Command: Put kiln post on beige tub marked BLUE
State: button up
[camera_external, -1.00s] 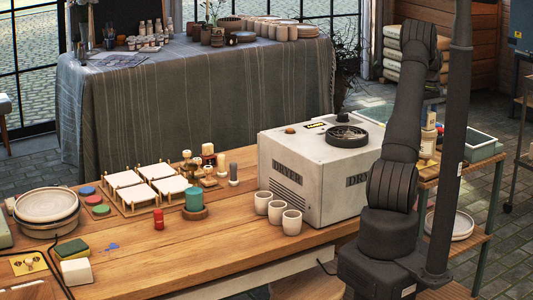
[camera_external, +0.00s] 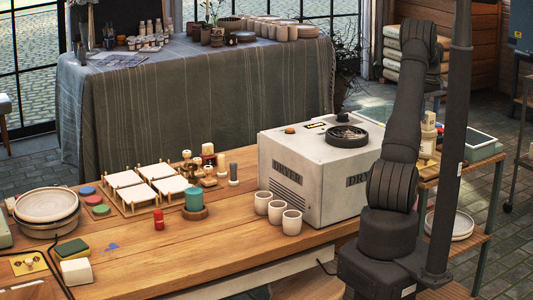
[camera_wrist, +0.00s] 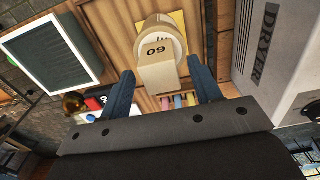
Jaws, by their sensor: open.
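A beige block marked with digits that look like 60 or 09 (camera_wrist: 157,68) shows in the wrist view; it may be the kiln post. It appears between the two dark fingers of my gripper (camera_wrist: 161,66), which are open with a gap on each side. I cannot tell how far below the fingers it is. Right behind it is a pale round vessel (camera_wrist: 168,32) with partly hidden lettering, against a yellow patch (camera_wrist: 178,18). I cannot read BLUE on it. In the external view my arm hides the gripper.
The white dryer (camera_external: 312,180) stands beside my arm, at the right in the wrist view (camera_wrist: 270,45). Three pale cups (camera_external: 276,209) stand before it. Bare wood (camera_external: 245,237) lies front centre.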

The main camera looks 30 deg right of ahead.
aim_at(429, 113)
notch_tip(429, 113, up, 10)
jog(key=shift+f, duration=0.25)
notch_tip(429, 113, down, 12)
jog(key=shift+r, duration=1.9)
